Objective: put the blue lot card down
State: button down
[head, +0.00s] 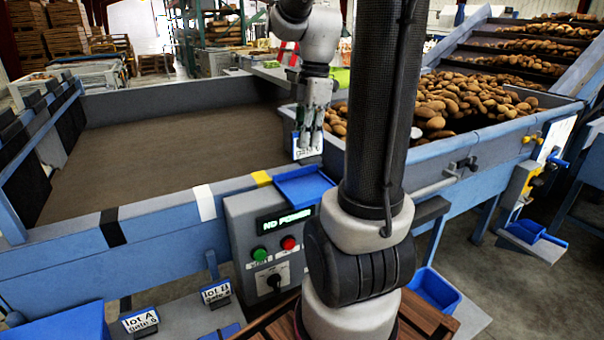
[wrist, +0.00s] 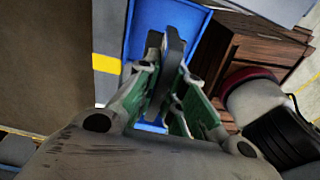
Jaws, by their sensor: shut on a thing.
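My gripper (head: 311,128) points down above the near edge of the belt machine. It is shut on the blue lot card (head: 305,150), a small card with a white face and blue edge, hanging upright at the fingertips. The card's writing is too small to read. In the wrist view my gripper (wrist: 166,52) looks closed, and I cannot clearly make out the card there. A shallow blue tray (head: 303,190) sits on top of the control box, below and near the card. The tray also shows behind the fingers in the wrist view (wrist: 140,20). The card appears apart from the tray.
The control box (head: 262,222) has green and red buttons and a dark knob. Cards marked lot A (head: 140,320) and lot B (head: 216,293) stand at lower left. The brown belt (head: 170,145) is bare. Potatoes (head: 440,103) fill the hopper at right. A wooden crate (wrist: 255,50) stands beside the tray.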

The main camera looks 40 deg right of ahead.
aim_at(308, 156)
notch_tip(308, 156, down, 8)
jog(key=shift+r, duration=0.15)
dwell(0.3)
jog(key=c, duration=1.5)
grip_release()
jog(key=r, duration=0.4)
jog(key=d+r, duration=0.1)
jog(key=r, duration=0.6)
jog(key=shift+s+d+r, duration=0.15)
jog(key=shift+r, duration=0.25)
jog(key=shift+s+a+r+m, duration=0.2)
jog(key=shift+a+m, duration=0.1)
jog(key=shift+s+a+f+m+t+h, duration=0.25)
jog(key=shift+s+a+m+t, duration=0.45)
jog(key=shift+s+a+m, duration=1.4)
jog(key=shift+s+a+f+m+t+h, duration=0.25)
jog(key=shift+s+a+m+t, duration=0.7)
jog(key=shift+m, duration=2)
jog(key=shift+s+a+f+m+t+h, duration=0.25)
jog(key=shift+s+a+m+t, duration=0.2)
jog(key=shift+s+a+m, duration=1.75)
